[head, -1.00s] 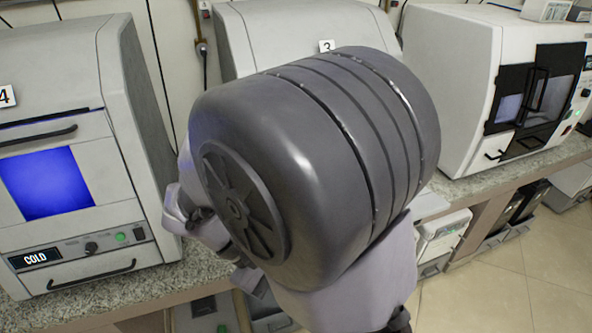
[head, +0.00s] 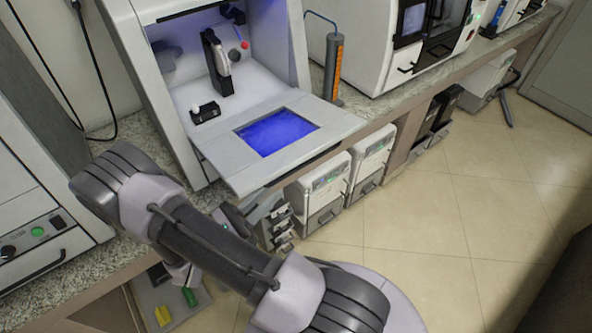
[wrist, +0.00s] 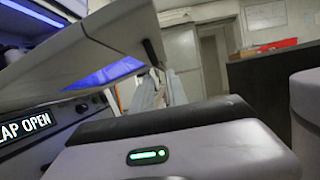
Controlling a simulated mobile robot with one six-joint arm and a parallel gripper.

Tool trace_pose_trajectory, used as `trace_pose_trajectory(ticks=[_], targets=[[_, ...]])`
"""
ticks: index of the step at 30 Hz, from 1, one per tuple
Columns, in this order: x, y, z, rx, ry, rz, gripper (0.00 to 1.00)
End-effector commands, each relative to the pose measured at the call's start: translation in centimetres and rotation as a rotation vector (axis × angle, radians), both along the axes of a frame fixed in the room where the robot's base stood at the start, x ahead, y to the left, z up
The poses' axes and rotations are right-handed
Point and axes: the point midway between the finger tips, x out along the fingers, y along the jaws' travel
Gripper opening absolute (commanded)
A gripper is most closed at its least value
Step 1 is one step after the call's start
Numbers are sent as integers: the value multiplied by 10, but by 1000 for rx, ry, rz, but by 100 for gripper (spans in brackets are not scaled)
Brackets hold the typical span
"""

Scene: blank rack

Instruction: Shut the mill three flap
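The middle mill (head: 145,55) stands open on the counter; its number label is out of the head view now. Its flap (head: 225,160), a pale panel with a blue-lit window, is folded down and juts out over the counter's front edge. In the wrist view the flap (wrist: 125,45) slants overhead, with its dark handle near its right end. A display reading "LAP OPEN" (wrist: 25,132) shows at the left, its first letter cut off. My gripper (head: 238,222) is low, just in front of and below the flap. Its fingers cannot be made out, and contact cannot be told.
Inside the mill are a dark upright holder (head: 217,70) and a small black block (head: 205,113). An orange-and-grey cylinder (head: 334,65) stands right of the flap. Another mill (head: 30,200) is at left. Drawer units (head: 325,190) sit under the counter; floor at right is clear.

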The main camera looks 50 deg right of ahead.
Motion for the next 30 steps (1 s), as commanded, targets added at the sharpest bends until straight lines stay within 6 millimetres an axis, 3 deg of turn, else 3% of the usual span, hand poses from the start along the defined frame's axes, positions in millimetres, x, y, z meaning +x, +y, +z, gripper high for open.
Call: trace_pose_trajectory(ticks=[6,13,24,28,30], targets=[[-10,-42,16,1,0,-3,19],[-17,-71,30,1,0,-3,19],[-18,-79,34,1,0,0,19],[-18,-79,34,1,0,0,0],[-18,-79,34,1,0,0,0]])
